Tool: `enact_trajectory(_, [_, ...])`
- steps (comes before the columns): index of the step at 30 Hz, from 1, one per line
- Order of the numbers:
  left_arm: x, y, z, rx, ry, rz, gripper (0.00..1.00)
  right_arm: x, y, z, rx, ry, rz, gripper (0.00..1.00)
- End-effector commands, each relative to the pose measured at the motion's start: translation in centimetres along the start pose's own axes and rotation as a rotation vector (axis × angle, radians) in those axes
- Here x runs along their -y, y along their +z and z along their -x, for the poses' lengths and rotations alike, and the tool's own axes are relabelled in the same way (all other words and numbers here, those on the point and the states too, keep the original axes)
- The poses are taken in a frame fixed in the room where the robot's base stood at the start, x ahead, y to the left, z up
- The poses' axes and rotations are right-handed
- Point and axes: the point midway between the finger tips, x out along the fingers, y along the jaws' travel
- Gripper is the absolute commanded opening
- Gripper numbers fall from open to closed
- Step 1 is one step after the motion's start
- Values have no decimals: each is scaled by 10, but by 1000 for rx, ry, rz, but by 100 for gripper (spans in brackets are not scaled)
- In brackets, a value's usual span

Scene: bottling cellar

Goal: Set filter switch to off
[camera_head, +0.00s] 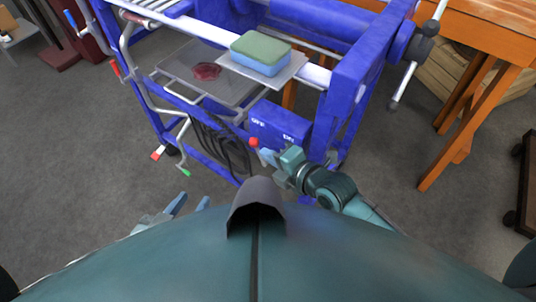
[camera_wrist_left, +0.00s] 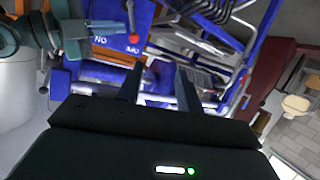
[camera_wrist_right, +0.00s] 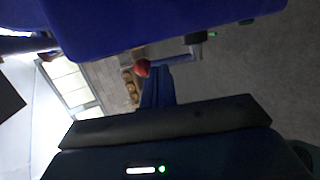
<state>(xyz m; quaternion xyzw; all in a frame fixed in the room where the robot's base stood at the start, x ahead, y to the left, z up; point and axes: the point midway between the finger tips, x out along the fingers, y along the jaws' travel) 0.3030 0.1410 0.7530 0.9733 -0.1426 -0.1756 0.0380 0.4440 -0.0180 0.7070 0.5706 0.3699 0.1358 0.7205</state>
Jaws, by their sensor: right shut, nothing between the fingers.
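The blue switch box (camera_head: 280,130) hangs on the blue filter frame, with white OFF lettering at left and ON at right. Its lever ends in a red knob (camera_head: 254,142), below the OFF lettering in the head view. The left wrist view shows the knob (camera_wrist_left: 133,38) close to the label away from NO. My right gripper (camera_head: 268,153) is shut and empty beside the knob. In the right wrist view the knob (camera_wrist_right: 142,67) appears at its fingertips; I cannot tell whether they touch. My left gripper (camera_head: 190,203) is open and empty, low at left.
A green and blue sponge (camera_head: 261,53) and a dark red cloth (camera_head: 207,71) lie on the frame's trays. A black hose coil (camera_head: 220,142) hangs left of the box. An orange wooden table (camera_head: 475,105) stands at right.

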Motion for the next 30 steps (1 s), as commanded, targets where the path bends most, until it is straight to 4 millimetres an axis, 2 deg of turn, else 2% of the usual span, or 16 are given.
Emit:
enact_trajectory(4, [0,3,2,3,0,-1,36,0,0,-9,1,0,0,0])
enact_trajectory(14, [0,0,2,-2,1,-3,36,0,0,-10,1,0,0,0])
enact_trajectory(18, [-2,-8,5,6,3,2,36,-6,0,-12,-1,-24,5,0])
enact_trajectory(22, [-8,-5,-7,71,23,17,36,-14,0,-19,-1,-93,22,0])
enact_trajectory(30, [-14,-5,-12,144,35,16,36,-17,-1,-30,1,-210,56,0])
